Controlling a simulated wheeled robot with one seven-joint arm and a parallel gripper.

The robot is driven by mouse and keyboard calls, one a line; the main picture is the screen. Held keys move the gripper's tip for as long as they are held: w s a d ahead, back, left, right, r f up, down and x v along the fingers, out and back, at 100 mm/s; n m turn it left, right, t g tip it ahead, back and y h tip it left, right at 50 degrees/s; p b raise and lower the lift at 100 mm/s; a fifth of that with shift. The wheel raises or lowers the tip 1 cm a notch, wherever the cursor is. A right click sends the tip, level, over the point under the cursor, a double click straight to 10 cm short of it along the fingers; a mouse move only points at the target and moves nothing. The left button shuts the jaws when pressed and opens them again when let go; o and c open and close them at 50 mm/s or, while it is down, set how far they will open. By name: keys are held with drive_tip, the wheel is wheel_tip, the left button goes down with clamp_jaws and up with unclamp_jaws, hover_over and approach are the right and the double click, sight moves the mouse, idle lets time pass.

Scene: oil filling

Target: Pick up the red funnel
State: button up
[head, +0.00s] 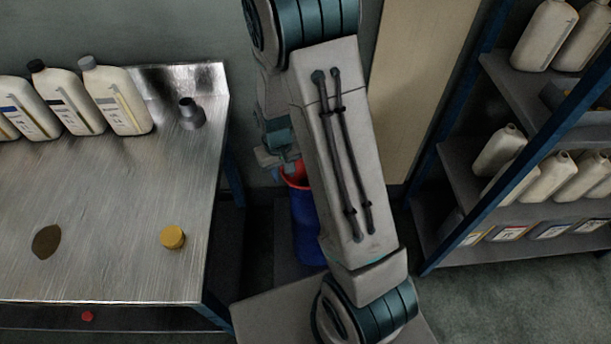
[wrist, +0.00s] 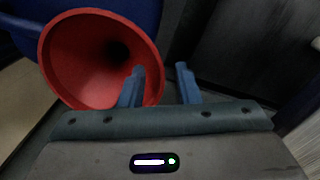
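The red funnel (wrist: 75,65) shows at the upper left of the wrist view, its wide mouth facing the camera and its dark hole visible. In the head view only a small part of the red funnel (head: 297,181) shows, at the top of a blue barrel (head: 306,228) and partly behind my arm. My gripper (wrist: 160,82) has its two blue fingers apart. The left finger overlaps the funnel's mouth and the right finger is outside its rim, so the rim appears between them. Whether either finger touches it cannot be told. In the head view the fingertips are mostly hidden.
A metal table (head: 110,230) stands at left with several white bottles (head: 122,100), a grey nozzle-shaped piece (head: 191,113), a yellow cap (head: 172,237) and a dark oil stain (head: 46,241). A red object (head: 87,316) lies below the tabletop. A blue-framed shelf (head: 450,178) with bottles stands at right.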

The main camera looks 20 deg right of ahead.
clamp_jaws()
drive_tip(key=shift+r, duration=0.15)
